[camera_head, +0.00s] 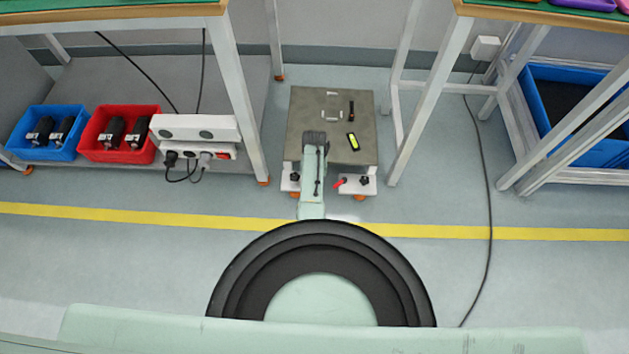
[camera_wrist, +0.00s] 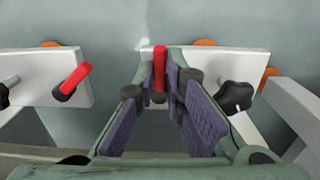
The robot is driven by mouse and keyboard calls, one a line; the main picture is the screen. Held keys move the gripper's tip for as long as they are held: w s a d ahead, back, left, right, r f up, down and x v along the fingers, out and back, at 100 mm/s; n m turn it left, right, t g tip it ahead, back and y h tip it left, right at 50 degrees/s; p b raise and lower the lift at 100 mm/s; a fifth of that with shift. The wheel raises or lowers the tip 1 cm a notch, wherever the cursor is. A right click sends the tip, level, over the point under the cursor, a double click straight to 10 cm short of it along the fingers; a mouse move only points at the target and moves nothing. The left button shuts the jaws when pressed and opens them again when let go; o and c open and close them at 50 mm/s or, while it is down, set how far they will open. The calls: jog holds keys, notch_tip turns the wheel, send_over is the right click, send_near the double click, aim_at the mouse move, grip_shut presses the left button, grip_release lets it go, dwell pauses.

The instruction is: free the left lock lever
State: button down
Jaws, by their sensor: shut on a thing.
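A low trolley with a grey top (camera_head: 305,105) stands between the benches. Two white plates jut from its near side; the head and wrist views show them in opposite left-right order. In the wrist view the right white plate (camera_wrist: 205,66) carries the left lock lever (camera_wrist: 159,65), red, pointing straight up the picture, and a black knob (camera_wrist: 234,97). My gripper (camera_wrist: 161,77) is shut on this lever, whose lower part is partly hidden by the fingers. The other red lever (camera_wrist: 73,79) slants on the left plate (camera_wrist: 30,68). My arm hides the held lever in the head view.
Bench legs flank the trolley at left (camera_head: 240,110) and right (camera_head: 435,100). A yellow-green object (camera_head: 353,141) lies on its top. A red bin (camera_head: 97,150) and a power strip sit on the left shelf. A cable (camera_head: 487,200) crosses the floor at right.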

jog(key=shift+w+r, duration=0.1)
jog(key=shift+w, duration=0.1)
jog(key=c, duration=1.8)
grip_release()
jog(key=shift+c, duration=0.2)
jog(key=shift+o, duration=0.8)
jog(key=shift+s, duration=0.1)
notch_tip(320, 180, up, 12)
